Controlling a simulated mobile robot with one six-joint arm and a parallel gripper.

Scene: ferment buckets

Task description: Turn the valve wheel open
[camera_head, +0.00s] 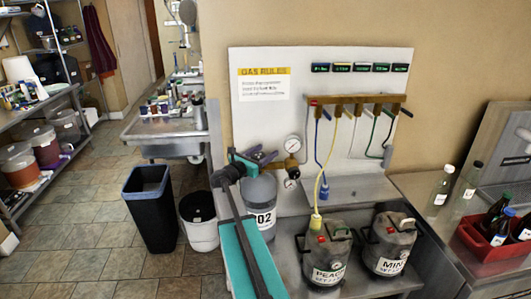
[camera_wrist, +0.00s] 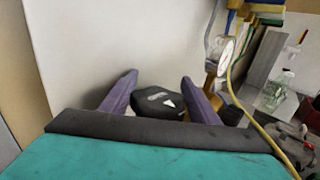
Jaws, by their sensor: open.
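The valve wheel (camera_wrist: 158,102) is a dark, rounded knob with a pale mark on top, seen in the wrist view. My gripper (camera_wrist: 159,78) has two purple fingers, spread apart on the left and right of the wheel, with a visible gap on each side. In the head view, my gripper (camera_head: 256,157) is at the top of a grey gas cylinder (camera_head: 262,192) whose label partly shows "02". The wheel is largely hidden there by my gripper. I cannot tell how far the wheel is turned.
A pressure gauge (camera_head: 292,144) on brass fittings is just right of the cylinder top. A yellow hose (camera_head: 322,170) runs from the manifold (camera_head: 355,101) to the "PEACH" keg (camera_head: 326,252). The "MIN" keg (camera_head: 389,243) stands beside it. A white wall panel is close behind.

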